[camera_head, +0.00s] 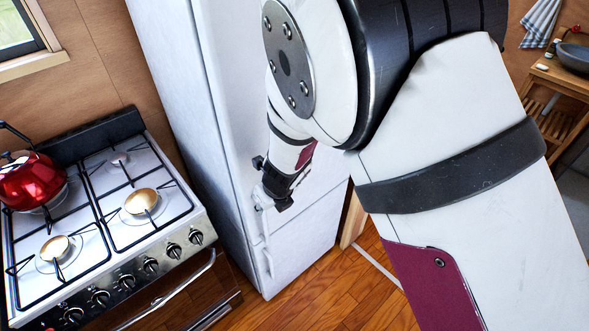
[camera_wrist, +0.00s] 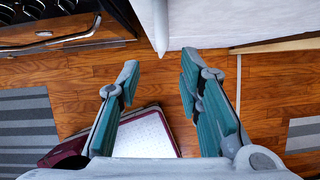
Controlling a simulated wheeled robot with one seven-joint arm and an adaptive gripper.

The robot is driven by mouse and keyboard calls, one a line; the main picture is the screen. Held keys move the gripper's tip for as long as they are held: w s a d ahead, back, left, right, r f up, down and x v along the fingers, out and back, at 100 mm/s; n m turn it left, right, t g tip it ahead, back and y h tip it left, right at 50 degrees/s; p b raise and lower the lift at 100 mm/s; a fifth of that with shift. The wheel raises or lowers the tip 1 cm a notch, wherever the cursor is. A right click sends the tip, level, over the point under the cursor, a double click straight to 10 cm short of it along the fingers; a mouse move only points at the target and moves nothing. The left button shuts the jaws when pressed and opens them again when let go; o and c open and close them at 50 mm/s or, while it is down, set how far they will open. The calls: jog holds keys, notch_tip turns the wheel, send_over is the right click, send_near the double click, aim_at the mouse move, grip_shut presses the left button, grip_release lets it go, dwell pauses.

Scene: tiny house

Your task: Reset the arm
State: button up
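My arm fills the right half of the head view, its nearer links large and close to the camera. My gripper (camera_head: 281,198) hangs at the arm's far end, in front of the white fridge (camera_head: 205,90). In the wrist view my gripper (camera_wrist: 160,72) points down with its two teal-padded fingers spread apart. Nothing is held between them; the floor shows through the gap. The fridge's lower edge (camera_wrist: 225,22) is just past the fingertips there. In the head view the gripper overlaps the fridge handle (camera_head: 266,245); I cannot tell whether they touch.
A stove (camera_head: 150,240) with a red kettle (camera_head: 30,180) stands left of the fridge. The wooden floor (camera_head: 335,290) is clear in front of the fridge. A wooden shelf unit (camera_head: 560,85) with a dark bowl is at the far right. Striped rugs (camera_wrist: 25,125) lie on the floor.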

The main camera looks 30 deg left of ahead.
jog(key=w+d+r+n, duration=0.2)
jog(key=d+r+n, duration=0.2)
jog(key=d+r, duration=0.4)
jog(key=w+d+r+n+t+y, duration=0.1)
jog(key=w+d+r+n, duration=0.15)
jog(key=d+r, duration=0.5)
jog(key=w+d+r+n, duration=0.2)
jog(key=d+r+n, duration=0.3)
jog(key=r, duration=0.5)
jog(key=s+d+r+n+t+h, duration=0.1)
jog(key=s+d+r+n, duration=0.2)
jog(key=d, duration=0.7)
jog(key=s+d+r+n+t+h, duration=0.1)
jog(key=s+d+r+n+h, duration=0.1)
jog(key=s+d, duration=0.5)
jog(key=s+d+r+n+h, duration=0.2)
jog(key=s+d+n, duration=0.3)
jog(key=d, duration=0.7)
jog(key=shift+s+d+r+n+t, duration=0.35)
jog(key=shift+d+r+n+t, duration=0.1)
jog(key=shift+r, duration=0.45)
